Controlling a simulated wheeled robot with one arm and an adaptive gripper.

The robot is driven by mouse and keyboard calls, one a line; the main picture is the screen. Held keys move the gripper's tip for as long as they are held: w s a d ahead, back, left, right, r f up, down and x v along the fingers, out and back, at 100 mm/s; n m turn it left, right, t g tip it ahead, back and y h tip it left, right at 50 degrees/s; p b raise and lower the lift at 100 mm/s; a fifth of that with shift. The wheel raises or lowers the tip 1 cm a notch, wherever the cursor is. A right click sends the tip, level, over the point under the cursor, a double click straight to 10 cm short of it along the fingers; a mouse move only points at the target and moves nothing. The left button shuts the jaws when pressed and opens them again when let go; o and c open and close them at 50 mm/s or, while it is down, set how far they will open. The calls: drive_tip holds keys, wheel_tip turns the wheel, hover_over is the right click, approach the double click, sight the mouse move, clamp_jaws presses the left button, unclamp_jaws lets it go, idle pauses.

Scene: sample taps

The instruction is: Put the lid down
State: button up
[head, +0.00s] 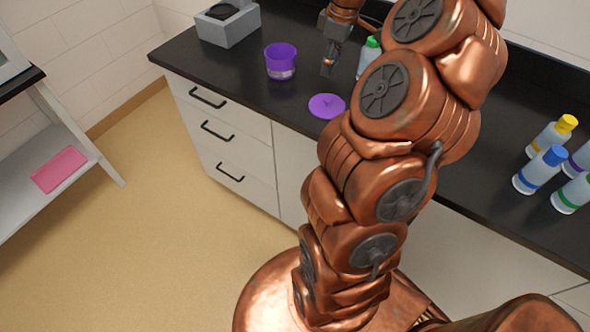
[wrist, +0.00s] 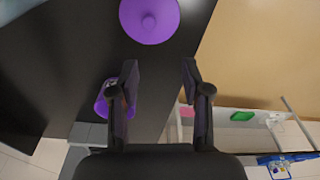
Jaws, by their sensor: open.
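The purple lid (head: 327,106) lies flat on the black counter near its front edge, knob up. In the wrist view the lid (wrist: 150,20) is at the top, beyond the fingertips. My gripper (head: 328,66) is open and empty above the counter, behind the lid in the head view. In the wrist view both fingers of my gripper (wrist: 160,72) are apart with nothing between them. A purple-topped pot (head: 281,62) stands upright left of the lid; the left finger partly hides it in the wrist view (wrist: 102,107).
A green-capped bottle (head: 368,56) stands close to my gripper, partly hidden by my arm. Several capped bottles (head: 541,170) stand at the right. A grey box (head: 229,26) is at the back left. The counter (head: 215,60) is clear left of the pot. A pink tray (head: 59,170) lies on a side shelf.

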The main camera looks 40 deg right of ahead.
drive_tip(key=s+a+r+g, duration=0.1)
drive_tip(key=s+a, duration=0.1)
drive_tip(key=a, duration=0.9)
drive_tip(key=s+a+r, duration=0.1)
drive_tip(key=s+a, duration=0.2)
drive_tip(key=a, duration=0.7)
drive_tip(key=s+a+f+m+g, duration=0.1)
drive_tip(key=s+a+f+m, duration=0.1)
drive_tip(key=s+a, duration=0.3)
drive_tip(key=s+a+f+m+g, duration=0.1)
drive_tip(key=s+a+f+m, duration=0.2)
drive_tip(key=s, duration=0.9)
drive_tip(key=a, duration=0.3)
drive_tip(key=shift+s+f+m+h, duration=0.2)
drive_tip(key=shift+s+m+h, duration=0.1)
drive_tip(key=shift+s+h, duration=0.1)
drive_tip(key=shift+w, duration=0.1)
drive_tip(key=shift+c, duration=0.6)
drive_tip(key=shift+d, duration=0.1)
